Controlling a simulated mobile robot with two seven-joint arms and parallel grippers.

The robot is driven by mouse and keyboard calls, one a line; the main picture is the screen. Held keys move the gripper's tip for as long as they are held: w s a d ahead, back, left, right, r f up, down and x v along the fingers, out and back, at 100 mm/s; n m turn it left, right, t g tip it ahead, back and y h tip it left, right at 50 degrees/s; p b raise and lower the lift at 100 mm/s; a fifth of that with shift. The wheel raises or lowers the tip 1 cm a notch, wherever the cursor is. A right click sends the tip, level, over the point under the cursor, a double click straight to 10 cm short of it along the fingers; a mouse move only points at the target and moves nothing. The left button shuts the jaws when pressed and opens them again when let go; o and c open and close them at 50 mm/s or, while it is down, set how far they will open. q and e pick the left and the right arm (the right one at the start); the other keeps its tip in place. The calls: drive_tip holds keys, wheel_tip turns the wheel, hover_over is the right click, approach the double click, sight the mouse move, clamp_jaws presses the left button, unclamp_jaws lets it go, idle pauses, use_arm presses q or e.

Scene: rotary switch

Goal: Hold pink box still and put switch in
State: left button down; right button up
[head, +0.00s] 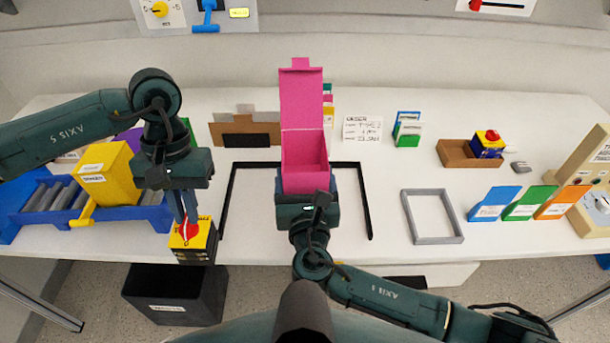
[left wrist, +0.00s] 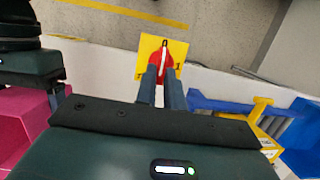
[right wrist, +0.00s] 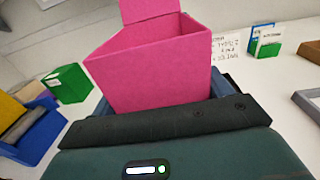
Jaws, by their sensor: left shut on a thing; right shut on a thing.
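The pink box (head: 306,158) stands with its lid raised inside the black frame on the table; its visible inside looks empty. My right gripper (head: 308,196) is shut on the near side of the pink box, which also fills the middle of the right wrist view (right wrist: 150,68). The switch (head: 193,241) has a yellow top, a red knob and a dark body. My left gripper (head: 188,218) is shut on its red knob and holds it near the table's front edge, left of the box. The switch's yellow plate also shows in the left wrist view (left wrist: 150,50).
A blue roller rack (head: 45,205) with a yellow container (head: 105,172) stands at left. A black bin (head: 170,295) is on the floor below the switch. A grey frame (head: 433,216) lies right of the box. A cardboard piece (head: 245,132) stands behind the black frame.

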use_arm(q)
drive_tip(key=shift+w+b+x, duration=0.2)
drive_tip(key=shift+b+x, duration=0.65)
drive_tip(key=shift+w+b+x, duration=0.2)
drive_tip(key=shift+b+x, duration=0.6)
drive_tip(key=shift+x, duration=0.05)
drive_tip(key=shift+w+b+x, duration=0.2)
drive_tip(key=shift+b+x, duration=0.65)
use_arm(e)
drive_tip(key=shift+f, duration=3.85)
use_arm(q)
drive_tip(key=shift+f, duration=0.35)
use_arm(e)
drive_tip(key=shift+f, duration=0.3)
drive_tip(key=o, duration=1)
drive_tip(key=shift+c, duration=0.4)
drive_tip(key=c, duration=0.9)
drive_tip(key=shift+c, duration=0.2)
